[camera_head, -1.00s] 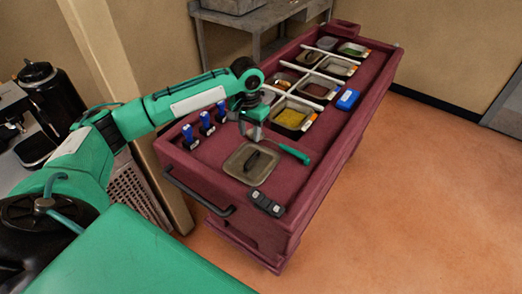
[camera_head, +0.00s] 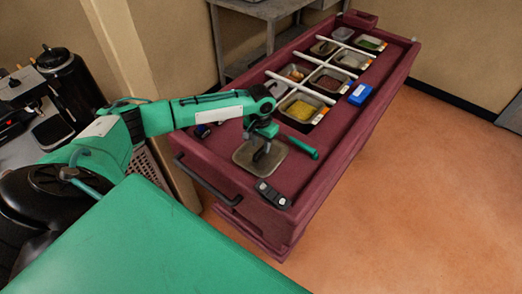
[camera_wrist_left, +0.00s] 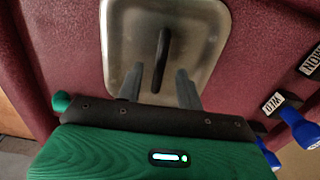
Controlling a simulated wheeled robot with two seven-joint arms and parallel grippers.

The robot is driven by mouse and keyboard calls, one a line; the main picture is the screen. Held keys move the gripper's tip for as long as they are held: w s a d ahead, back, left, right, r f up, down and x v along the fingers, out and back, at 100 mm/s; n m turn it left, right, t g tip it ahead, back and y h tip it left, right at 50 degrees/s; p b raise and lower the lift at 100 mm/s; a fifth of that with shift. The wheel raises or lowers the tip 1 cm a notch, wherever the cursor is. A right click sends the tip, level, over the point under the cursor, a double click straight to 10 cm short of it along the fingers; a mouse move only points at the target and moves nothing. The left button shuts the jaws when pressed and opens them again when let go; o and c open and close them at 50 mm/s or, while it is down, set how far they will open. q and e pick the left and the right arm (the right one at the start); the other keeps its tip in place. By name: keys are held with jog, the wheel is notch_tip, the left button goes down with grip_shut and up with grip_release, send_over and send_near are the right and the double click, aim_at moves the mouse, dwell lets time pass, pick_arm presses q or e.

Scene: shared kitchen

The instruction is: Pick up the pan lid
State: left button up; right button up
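The pan lid (camera_head: 243,158) is a square, metallic lid with a dark bar handle, lying flat on the near end of the maroon cart (camera_head: 310,190). In the left wrist view the lid (camera_wrist_left: 200,28) fills the upper middle, with its handle (camera_wrist_left: 162,58) upright in the picture. My left gripper (camera_head: 262,152) is over the lid and points down at it. Its two fingers (camera_wrist_left: 160,76) are apart, with the handle showing between and beyond their tips. I cannot tell whether they touch it. My right gripper is not in view.
Food pans (camera_head: 302,108) sit in rows farther along the cart, with a blue box (camera_head: 359,94) beside them. Small black objects (camera_head: 272,194) lie near the cart's front edge. Blue-topped labelled items (camera_wrist_left: 304,128) stand close by. Open floor (camera_head: 430,190) lies to the right.

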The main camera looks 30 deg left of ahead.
pick_arm(q)
notch_tip(320, 180, down, 2)
jog(key=shift+f, duration=0.1)
grip_shut()
